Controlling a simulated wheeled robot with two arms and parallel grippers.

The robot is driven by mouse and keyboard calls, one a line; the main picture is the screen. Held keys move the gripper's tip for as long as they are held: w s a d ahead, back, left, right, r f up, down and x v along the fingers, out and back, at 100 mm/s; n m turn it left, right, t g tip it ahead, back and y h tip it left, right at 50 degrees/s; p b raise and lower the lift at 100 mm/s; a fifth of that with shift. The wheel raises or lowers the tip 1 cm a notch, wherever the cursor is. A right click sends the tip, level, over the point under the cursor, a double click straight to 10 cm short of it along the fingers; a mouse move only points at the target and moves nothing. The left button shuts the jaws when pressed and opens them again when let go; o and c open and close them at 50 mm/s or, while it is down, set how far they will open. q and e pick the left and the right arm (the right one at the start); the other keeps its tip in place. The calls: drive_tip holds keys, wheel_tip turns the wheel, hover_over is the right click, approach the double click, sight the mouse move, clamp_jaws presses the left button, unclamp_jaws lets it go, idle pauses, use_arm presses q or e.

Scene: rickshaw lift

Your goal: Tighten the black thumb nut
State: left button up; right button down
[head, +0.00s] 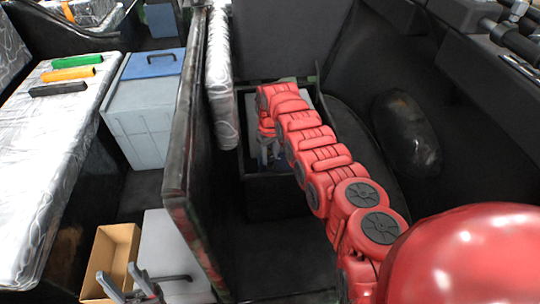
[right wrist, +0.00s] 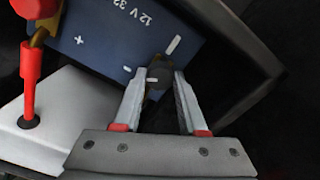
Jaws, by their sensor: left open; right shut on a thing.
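The black thumb nut (right wrist: 157,76) sits at the minus mark of a blue battery (right wrist: 105,40) lettered "12 V 32" in the right wrist view. My right gripper (right wrist: 160,82) is shut on the nut, one finger on each side. In the head view my right gripper (head: 268,150) reaches down into a black box (head: 277,200), and the nut is too small to make out there. My left gripper (head: 130,285) is open and empty at the lower left, beside a small cardboard box.
A red cable end (right wrist: 30,85) stands near the plus mark. A dark panel (head: 190,140) rises left of the black box. A silver bench (head: 50,140) holds green, orange and black bars. A grey bin with a blue lid (head: 150,65) and a cardboard box (head: 112,255) stand nearby.

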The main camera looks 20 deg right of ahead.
drive_tip(key=shift+m, duration=0.3)
drive_tip(key=shift+r+m+p, duration=0.1)
drive_tip(key=shift+m+p, duration=0.35)
drive_tip(key=shift+m, duration=0.15)
drive_tip(key=m, duration=0.3)
drive_tip(key=shift+p, duration=0.35)
drive_tip(key=m, duration=0.7)
drive_tip(key=shift+a+m, duration=0.1)
drive_tip(key=shift+m, duration=0.3)
drive_tip(key=m+b, duration=0.2)
drive_tip(key=m, duration=0.3)
drive_tip(key=shift+f, duration=0.2)
drive_tip(key=m+b, duration=0.2)
drive_tip(key=m, duration=0.1)
drive_tip(key=shift+m, duration=0.3)
drive_tip(key=shift+m+b, duration=0.45)
drive_tip(key=shift+m, duration=0.65)
drive_tip(key=shift+r, duration=0.1)
